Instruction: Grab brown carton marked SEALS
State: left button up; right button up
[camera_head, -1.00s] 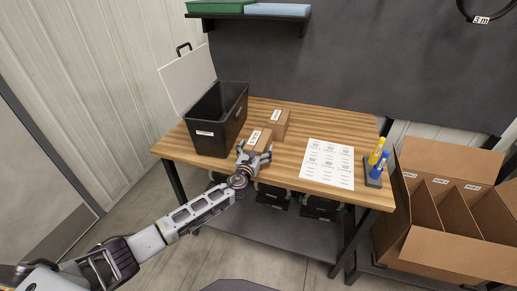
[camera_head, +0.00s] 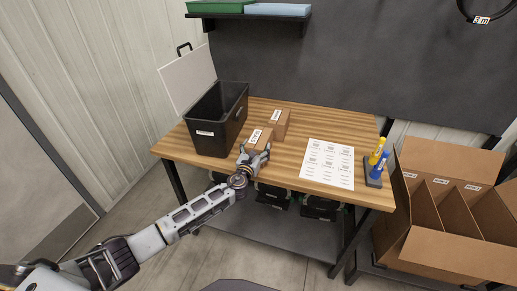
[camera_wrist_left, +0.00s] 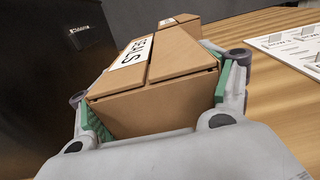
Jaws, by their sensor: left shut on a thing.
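The brown carton (camera_head: 264,138) marked SEALS stands on the wooden table, just right of the black bin. In the left wrist view the carton (camera_wrist_left: 155,105) fills the middle, and its white SEALS label shows on top. My left gripper (camera_head: 254,155) is shut on it, with a green-padded finger against each side in the left wrist view (camera_wrist_left: 160,105). I cannot tell whether the carton is lifted off the table. My right gripper is not in view.
A second brown carton (camera_head: 281,124) stands right behind. The black bin (camera_head: 216,120) is close on the left. Printed sheets (camera_head: 328,164) and a pen holder (camera_head: 373,176) with markers are on the right. A large divided cardboard box (camera_head: 435,245) stands right of the table.

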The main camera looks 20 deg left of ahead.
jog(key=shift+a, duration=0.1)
pick_arm(q)
jog(key=shift+w+r, duration=0.1)
jog(key=shift+r, duration=0.6)
notch_tip(320, 180, up, 8)
jog(key=shift+f+p, duration=0.2)
jog(key=shift+p, duration=0.95)
jog(key=shift+r, duration=0.55)
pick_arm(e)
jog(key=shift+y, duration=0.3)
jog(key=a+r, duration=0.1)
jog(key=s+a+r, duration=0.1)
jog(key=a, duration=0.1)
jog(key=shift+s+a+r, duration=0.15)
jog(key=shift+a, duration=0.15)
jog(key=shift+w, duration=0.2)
